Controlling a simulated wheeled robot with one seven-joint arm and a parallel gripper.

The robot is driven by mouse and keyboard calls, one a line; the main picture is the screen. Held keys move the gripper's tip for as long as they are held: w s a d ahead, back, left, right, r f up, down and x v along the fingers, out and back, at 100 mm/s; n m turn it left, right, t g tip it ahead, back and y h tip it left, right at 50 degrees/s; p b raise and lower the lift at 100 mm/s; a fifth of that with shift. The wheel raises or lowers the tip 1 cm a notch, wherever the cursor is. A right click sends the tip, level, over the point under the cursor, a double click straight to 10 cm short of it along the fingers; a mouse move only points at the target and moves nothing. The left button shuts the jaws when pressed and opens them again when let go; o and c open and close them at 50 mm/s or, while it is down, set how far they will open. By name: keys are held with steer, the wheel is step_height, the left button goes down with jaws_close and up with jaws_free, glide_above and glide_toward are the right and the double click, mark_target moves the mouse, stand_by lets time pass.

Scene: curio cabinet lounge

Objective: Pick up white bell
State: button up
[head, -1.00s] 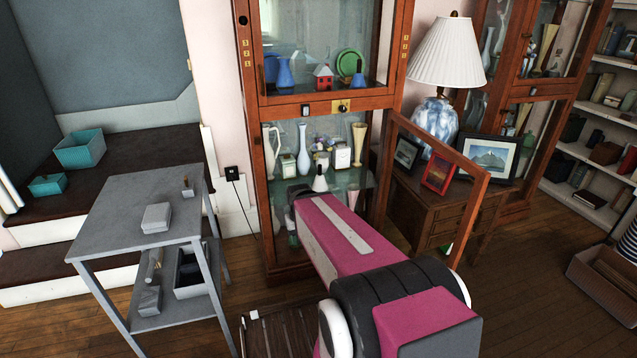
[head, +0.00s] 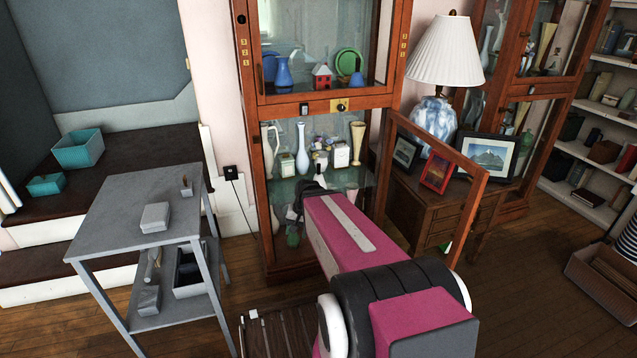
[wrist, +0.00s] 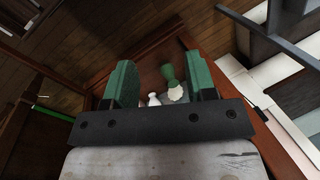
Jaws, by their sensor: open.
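In the wrist view my gripper (wrist: 160,70) is open, its two green fingers wide apart. A small white bell-shaped thing (wrist: 154,99), likely the white bell, shows between the fingers, nearer the left one and partly cut off by the dark gripper bar. I cannot tell its exact distance from the fingers, and nothing is seen held. In the head view my arm reaches into the lower part of the cabinet (head: 258,200) and hides the bell and the fingers.
A green object (wrist: 168,72) and a pale round one (wrist: 175,93) lie close to the right finger. Vases (head: 302,150) and small white boxes (head: 341,155) stand on the shelf behind my arm. The open cabinet door (head: 470,215) stands to the right. A grey cart (head: 110,215) is at left.

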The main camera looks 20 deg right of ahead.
steer(key=w+d+m+t+y, duration=0.2)
steer(key=w+d+m+y, duration=0.15)
steer(key=w+m, duration=0.5)
steer(key=m+t+y, duration=0.5)
steer(key=m+t, duration=0.6)
steer(key=m, duration=0.5)
glide_toward(319, 176)
step_height(319, 176, up, 4)
steer(key=w, duration=0.2)
steer(key=shift+t, duration=0.3)
steer(key=shift+r+x, duration=0.1)
steer(key=shift+x, duration=2.7)
steer(key=shift+r+x, duration=0.15)
steer(key=shift+x, duration=2.6)
steer(key=shift+s+a, duration=0.2)
jaws_close()
